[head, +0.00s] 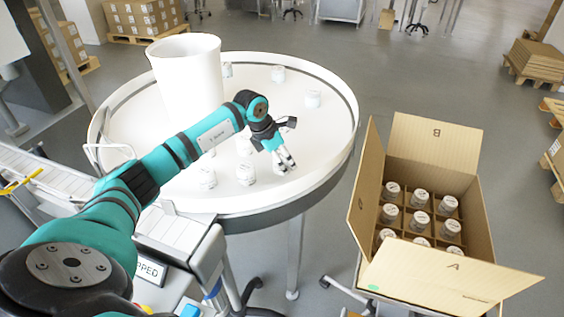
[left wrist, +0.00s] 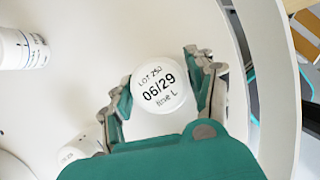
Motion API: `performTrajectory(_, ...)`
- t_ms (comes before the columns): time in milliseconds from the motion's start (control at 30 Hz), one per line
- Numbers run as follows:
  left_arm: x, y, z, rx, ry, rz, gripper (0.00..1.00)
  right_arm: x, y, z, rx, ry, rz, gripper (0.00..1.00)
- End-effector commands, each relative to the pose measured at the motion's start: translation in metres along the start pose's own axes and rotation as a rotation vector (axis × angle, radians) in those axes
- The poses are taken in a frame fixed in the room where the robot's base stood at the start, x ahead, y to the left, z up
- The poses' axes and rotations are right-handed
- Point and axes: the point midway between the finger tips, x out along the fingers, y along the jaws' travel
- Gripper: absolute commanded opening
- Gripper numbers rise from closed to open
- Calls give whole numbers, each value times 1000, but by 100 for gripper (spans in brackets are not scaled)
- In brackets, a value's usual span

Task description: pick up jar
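My left gripper (head: 284,164) points down at the right part of the round white table. In the left wrist view a jar (left wrist: 160,90) with a white lid printed "06/29" stands between the two fingers of this gripper (left wrist: 161,84). The fingers flank it closely on both sides; I cannot tell whether they press on it. In the head view that jar is largely hidden by the gripper. My right gripper is not in view.
The round table (head: 335,120) has a raised rim. A tall white container (head: 188,75) stands at its back left. An open cardboard box (head: 437,145) with dividers holds several jars at the right. A conveyor (head: 50,185) lies at the left. Floor shows between table and box.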

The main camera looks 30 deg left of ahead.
Motion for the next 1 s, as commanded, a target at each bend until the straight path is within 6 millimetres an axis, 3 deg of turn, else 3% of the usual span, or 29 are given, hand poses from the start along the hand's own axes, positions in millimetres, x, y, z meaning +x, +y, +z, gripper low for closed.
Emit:
performTrajectory(33, 0, 0, 0, 0, 0, 0, 48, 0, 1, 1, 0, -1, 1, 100)
performTrajectory(300, -1, 0, 0, 0, -1, 0, 14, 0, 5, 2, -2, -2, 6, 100)
performTrajectory(633, -10, 0, 5, 1, -4, 1, 14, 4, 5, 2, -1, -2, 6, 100)
performTrajectory(1000, -75, 0, 32, 1, -5, 2, 14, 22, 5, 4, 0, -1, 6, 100)
